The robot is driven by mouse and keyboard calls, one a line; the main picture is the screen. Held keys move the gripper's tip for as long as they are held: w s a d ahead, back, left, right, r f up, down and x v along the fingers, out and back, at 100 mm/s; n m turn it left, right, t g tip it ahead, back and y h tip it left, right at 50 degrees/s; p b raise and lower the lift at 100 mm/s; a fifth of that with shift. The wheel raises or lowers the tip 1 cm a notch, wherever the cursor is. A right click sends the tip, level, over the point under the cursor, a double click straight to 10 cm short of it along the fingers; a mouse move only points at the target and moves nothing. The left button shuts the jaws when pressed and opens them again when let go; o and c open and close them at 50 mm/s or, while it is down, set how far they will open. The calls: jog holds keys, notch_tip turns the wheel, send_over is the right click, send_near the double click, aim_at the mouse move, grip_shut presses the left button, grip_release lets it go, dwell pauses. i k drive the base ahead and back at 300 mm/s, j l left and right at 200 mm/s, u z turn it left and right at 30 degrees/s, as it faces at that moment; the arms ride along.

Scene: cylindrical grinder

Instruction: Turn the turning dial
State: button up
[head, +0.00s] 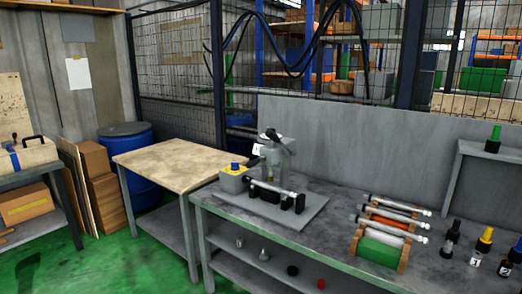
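The cylindrical grinder (311,214) stands on a grey base plate on the metal table, near its left end. A small grey box at its left has a yellow top with a blue knob (235,165), which looks like the turning dial. The knob is small in the picture, so its angle and markings cannot be read. A metal rod (272,187) lies across the grinder between dark supports. A grey upright part with a black top (271,137) stands behind the rod. My gripper does not show in the head view, and nothing is seen touching the knob.
Green floor (110,265) is open at lower left.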

aim_at(234, 165)
jog(key=i+j+z, duration=0.1)
jog(key=j, duration=0.25)
jog(key=i+j+z, duration=0.1)
jog(key=j, duration=0.25)
jog(key=i+j+z, duration=0.1)
jog(key=j, duration=0.25)
jog(key=i+j+z, duration=0.1)
jog(key=j, duration=0.3)
jog(key=i+j+z, duration=0.3)
jog(key=i+j, duration=0.7)
jog(key=i, duration=0.2)
jog(key=i+j+z, duration=0.3)
jog(key=i+j, duration=0.75)
jog(key=j, duration=0.2)
